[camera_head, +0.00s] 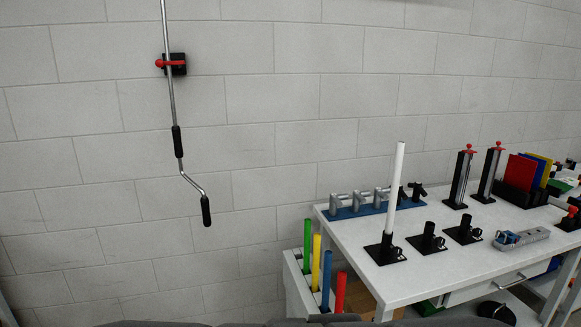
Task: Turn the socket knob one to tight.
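Three black sockets on square base plates stand in a row on the white table. The left socket (386,250) holds a tall white rod (395,188), which leans slightly to the right. The middle socket (428,240) and the right socket (465,231) hold no rod. A small black knob (398,252) shows at the right side of the left socket; how tight it is cannot be told. No readable label shows which socket is number one. My gripper is not in view.
The white table (340,232) has a blue rack (370,207) of grey clamps behind the sockets, and red-topped black posts (460,178) farther right. A bin (297,280) with coloured tubes stands at the table's left. A crank rod (180,140) hangs on the wall.

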